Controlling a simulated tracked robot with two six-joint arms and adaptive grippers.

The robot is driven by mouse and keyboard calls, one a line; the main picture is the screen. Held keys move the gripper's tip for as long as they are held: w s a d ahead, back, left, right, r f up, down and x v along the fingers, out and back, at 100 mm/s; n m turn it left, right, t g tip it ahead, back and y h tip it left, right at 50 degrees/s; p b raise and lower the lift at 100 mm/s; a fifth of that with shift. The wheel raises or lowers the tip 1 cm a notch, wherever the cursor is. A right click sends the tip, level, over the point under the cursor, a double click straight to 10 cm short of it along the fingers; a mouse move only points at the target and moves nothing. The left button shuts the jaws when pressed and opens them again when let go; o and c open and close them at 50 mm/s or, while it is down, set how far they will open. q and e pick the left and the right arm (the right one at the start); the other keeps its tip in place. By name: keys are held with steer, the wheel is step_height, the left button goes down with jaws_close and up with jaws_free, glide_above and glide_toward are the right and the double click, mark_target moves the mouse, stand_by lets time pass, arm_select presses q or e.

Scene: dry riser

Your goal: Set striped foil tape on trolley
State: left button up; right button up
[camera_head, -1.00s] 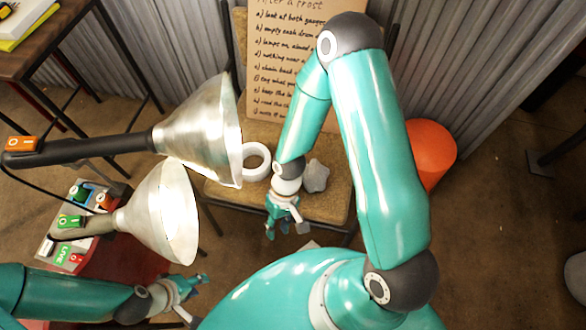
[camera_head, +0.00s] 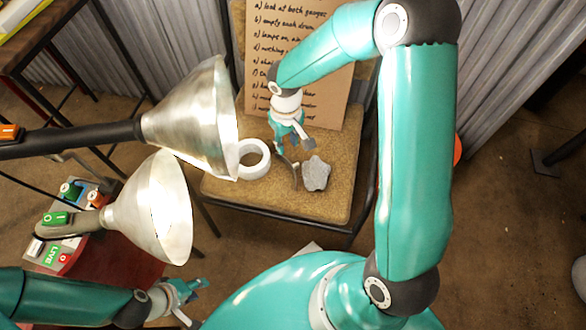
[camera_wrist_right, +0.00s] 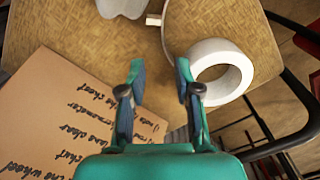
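A pale grey-white tape roll (camera_head: 254,159) lies flat on the seat of a chair (camera_head: 320,204); no stripes can be made out on it. It also shows in the right wrist view (camera_wrist_right: 234,80), just right of the fingers. My right gripper (camera_head: 293,150) is open and empty above the seat, right of the roll. In its wrist view the fingers (camera_wrist_right: 161,72) stand apart with bare seat between them. My left gripper (camera_head: 190,300) is at lower left, seemingly open and empty. A dark red surface (camera_head: 130,268) at left may be the trolley; I cannot tell.
A grey stone (camera_head: 316,174) and a thin curved strip (camera_head: 295,176) lie on the seat near the roll. A handwritten board (camera_head: 335,92) leans behind. Two metal lamp shades (camera_head: 200,115) (camera_head: 150,210) stand left of the roll. A control box (camera_head: 62,222) sits on the red surface.

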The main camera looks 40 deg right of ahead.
mark_target(288, 165)
step_height(288, 165, down, 3)
steer(key=shift+r, duration=0.2)
steer(key=f+b, duration=0.1)
steer(key=f, duration=0.2)
steer(key=f+b, duration=0.1)
steer(key=f, duration=0.1)
steer(key=shift+s+a+f+b, duration=0.1)
steer(key=shift+s+a+b, duration=0.15)
steer(key=shift+s+b, duration=0.1)
jaws_close()
